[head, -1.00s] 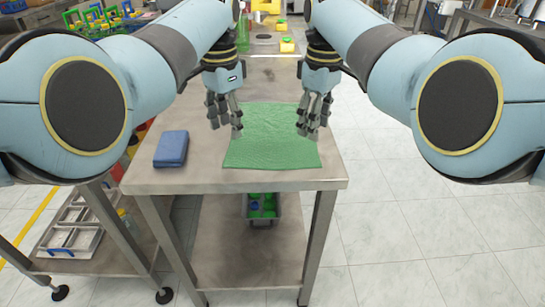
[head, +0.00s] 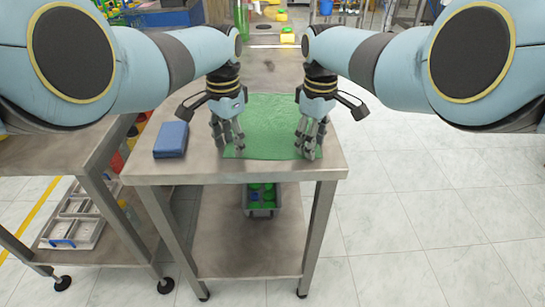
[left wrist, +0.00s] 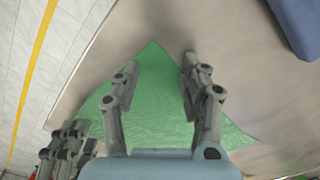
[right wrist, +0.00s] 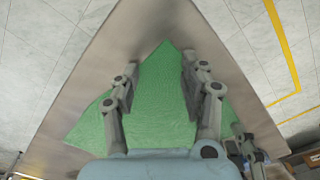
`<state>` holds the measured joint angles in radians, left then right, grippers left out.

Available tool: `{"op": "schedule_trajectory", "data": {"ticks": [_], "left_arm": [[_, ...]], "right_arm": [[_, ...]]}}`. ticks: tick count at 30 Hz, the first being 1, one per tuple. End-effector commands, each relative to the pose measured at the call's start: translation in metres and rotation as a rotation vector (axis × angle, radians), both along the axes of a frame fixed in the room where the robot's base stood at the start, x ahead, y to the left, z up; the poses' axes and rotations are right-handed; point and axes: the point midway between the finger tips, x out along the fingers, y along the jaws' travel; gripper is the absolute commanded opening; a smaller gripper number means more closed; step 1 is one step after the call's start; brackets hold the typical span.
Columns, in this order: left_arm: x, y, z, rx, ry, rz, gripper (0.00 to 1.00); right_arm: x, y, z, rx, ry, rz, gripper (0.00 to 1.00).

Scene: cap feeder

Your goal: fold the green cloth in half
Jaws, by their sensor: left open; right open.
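The green cloth (head: 268,125) lies flat and unfolded on the metal table (head: 190,172). My left gripper (head: 230,146) is open, pointing down over the cloth's near left corner. In the left wrist view the green cloth (left wrist: 155,100) has a corner between the spread fingers of the left gripper (left wrist: 160,64). My right gripper (head: 308,150) is open over the near right corner. In the right wrist view the green cloth (right wrist: 160,95) has a corner between the open fingers of the right gripper (right wrist: 160,64). I cannot tell whether the fingertips touch the cloth.
A blue box-like block (head: 171,139) lies on the table left of the cloth; it also shows in the left wrist view (left wrist: 300,22). A grey bin (head: 263,205) with green items stands on the lower shelf. A cart with trays (head: 77,220) stands at left.

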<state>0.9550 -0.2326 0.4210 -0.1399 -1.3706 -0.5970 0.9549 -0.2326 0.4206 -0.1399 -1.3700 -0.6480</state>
Motion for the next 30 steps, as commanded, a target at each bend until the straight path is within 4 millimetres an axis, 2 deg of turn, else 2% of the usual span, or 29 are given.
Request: {"op": "schedule_trajectory", "data": {"ticks": [2,22,30], "left_arm": [[-0.0004,0.0002,-0.0048,0.000,0.001,0.000,0.44],[-0.0018,0.0013,-0.0060,0.002,0.003,0.000,0.00],[-0.0021,0.0020,-0.0069,0.004,0.005,0.001,0.00]], "right_arm": [[-0.0003,-0.0001,-0.0047,0.000,0.001,0.000,0.44],[-0.0019,-0.0014,-0.0061,-0.003,0.005,0.000,0.00],[-0.0022,-0.0022,-0.0070,-0.003,0.005,-0.001,0.00]]}}
